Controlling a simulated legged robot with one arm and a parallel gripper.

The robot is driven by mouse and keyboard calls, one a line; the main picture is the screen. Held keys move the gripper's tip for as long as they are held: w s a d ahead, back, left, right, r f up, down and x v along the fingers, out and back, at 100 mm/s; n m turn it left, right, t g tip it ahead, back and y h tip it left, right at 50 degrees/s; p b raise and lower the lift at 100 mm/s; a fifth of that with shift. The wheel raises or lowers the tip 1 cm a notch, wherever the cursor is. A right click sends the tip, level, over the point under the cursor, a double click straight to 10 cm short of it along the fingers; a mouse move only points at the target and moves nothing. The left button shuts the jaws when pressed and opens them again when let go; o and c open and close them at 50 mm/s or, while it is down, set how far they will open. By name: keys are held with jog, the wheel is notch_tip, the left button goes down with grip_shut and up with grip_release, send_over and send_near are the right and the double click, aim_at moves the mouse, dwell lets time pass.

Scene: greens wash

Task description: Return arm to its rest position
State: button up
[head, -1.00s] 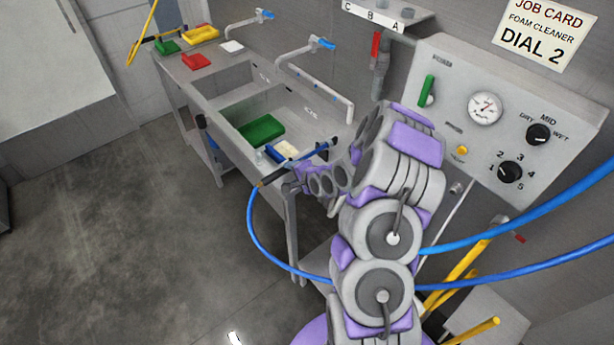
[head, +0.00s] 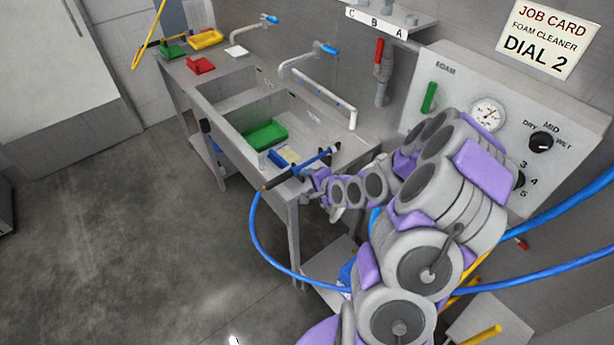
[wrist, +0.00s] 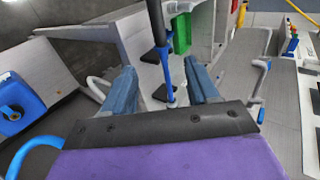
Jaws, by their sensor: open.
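My gripper (head: 312,182) is small in the head view, at the end of my arm by the front right corner of the sink bench. In the wrist view its two blue fingers (wrist: 160,75) stand apart. The blue and black spray wand (head: 300,170) lies slanted across the sink's front right edge, with a blue hose trailing from it. In the wrist view the wand (wrist: 158,40) appears between and beyond the fingers, and they are not shut on it. Whether any finger touches it cannot be told.
The steel sink bench (head: 232,137) holds a green tray (head: 265,134) and a red tray (head: 201,65). The foam panel (head: 470,80) stands at the right, its lower dial partly hidden by my arm. Blue hoses cross at right. The floor (head: 120,230) at left is clear.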

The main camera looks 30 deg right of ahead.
jog(key=shift+a, duration=0.1)
jog(key=s+a+r+n+g+b, duration=0.2)
jog(key=s+a+r+n+g, duration=0.2)
jog(key=s, duration=0.8)
jog(key=s+a+r+n+g+h+b, duration=0.1)
jog(key=s+a+r+n+g+b, duration=0.2)
jog(key=s, duration=0.9)
jog(key=s+a+r+n+g+b, duration=0.2)
jog(key=s+a+r+n+g, duration=0.3)
jog(key=s+a+n, duration=0.3)
jog(key=s+a, duration=0.1)
jog(key=s, duration=0.3)
jog(key=shift+s+a+r+n+h, duration=0.2)
jog(key=shift+s+a+n+h, duration=0.1)
jog(key=shift+s+n+h, duration=0.1)
